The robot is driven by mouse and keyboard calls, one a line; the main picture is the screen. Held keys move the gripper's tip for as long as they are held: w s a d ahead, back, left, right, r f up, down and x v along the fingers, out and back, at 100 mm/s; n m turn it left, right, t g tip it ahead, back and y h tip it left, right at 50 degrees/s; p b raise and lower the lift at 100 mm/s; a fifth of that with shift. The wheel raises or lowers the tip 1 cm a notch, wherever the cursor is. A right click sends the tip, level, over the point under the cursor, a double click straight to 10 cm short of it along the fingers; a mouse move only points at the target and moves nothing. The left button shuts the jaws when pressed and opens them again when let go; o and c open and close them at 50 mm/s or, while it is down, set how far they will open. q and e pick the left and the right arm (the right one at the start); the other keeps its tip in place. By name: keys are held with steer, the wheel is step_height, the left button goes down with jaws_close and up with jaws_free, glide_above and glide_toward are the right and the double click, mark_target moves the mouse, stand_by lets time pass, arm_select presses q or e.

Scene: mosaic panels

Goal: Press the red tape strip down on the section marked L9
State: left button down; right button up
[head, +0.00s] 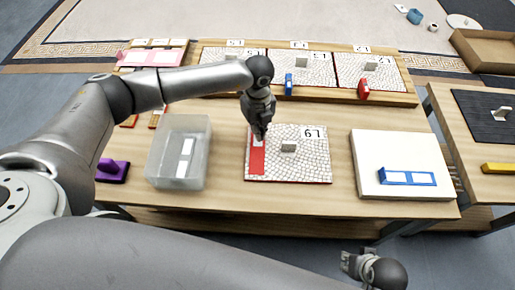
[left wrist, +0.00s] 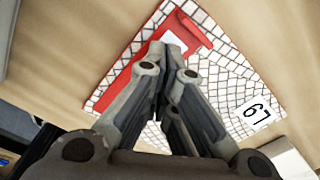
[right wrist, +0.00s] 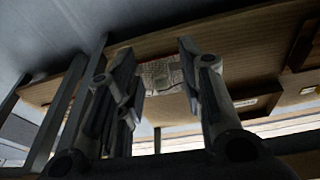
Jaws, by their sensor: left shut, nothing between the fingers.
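The section marked L9 (head: 312,168) is a white mosaic panel lying on the near table. The red tape strip (head: 257,162) lies along its left edge, and it also shows in the left wrist view (left wrist: 128,76). My left gripper (head: 260,136) is shut and empty, pointing down at the far part of the strip. In the left wrist view its fingertips (left wrist: 168,46) overlap a white patch on the strip; I cannot tell if they touch it. My right gripper (right wrist: 157,68) is open and empty, low and in front of the table.
A grey block (head: 288,147) stands on the L9 panel. A translucent bin (head: 158,165) and a purple tool (head: 112,170) are to the left. A white board with a blue piece (head: 408,178) is to the right. More mosaic panels (head: 310,72) stand behind.

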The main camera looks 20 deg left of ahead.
arm_select(q)
steer(key=shift+f, duration=0.1)
steer(key=shift+f, duration=0.1)
arm_select(e)
steer(key=shift+w+r, duration=0.1)
steer(key=shift+r, duration=0.45)
arm_select(q)
steer(key=shift+f, duration=0.2)
arm_select(e)
steer(key=shift+r, duration=0.3)
arm_select(q)
steer(key=shift+f+b, duration=0.1)
steer(key=shift+b, duration=0.25)
arm_select(e)
steer(key=shift+r, duration=0.25)
arm_select(q)
steer(key=shift+f, duration=0.15)
arm_select(e)
steer(key=shift+r, duration=0.3)
arm_select(q)
steer(key=shift+f, duration=0.1)
arm_select(e)
steer(key=shift+d+r, duration=0.1)
steer(key=shift+r, duration=0.05)
arm_select(q)
steer(key=shift+f, duration=0.1)
arm_select(e)
steer(key=shift+s+r, duration=0.2)
steer(key=shift+s, duration=0.05)
steer(key=shift+s+r, duration=0.1)
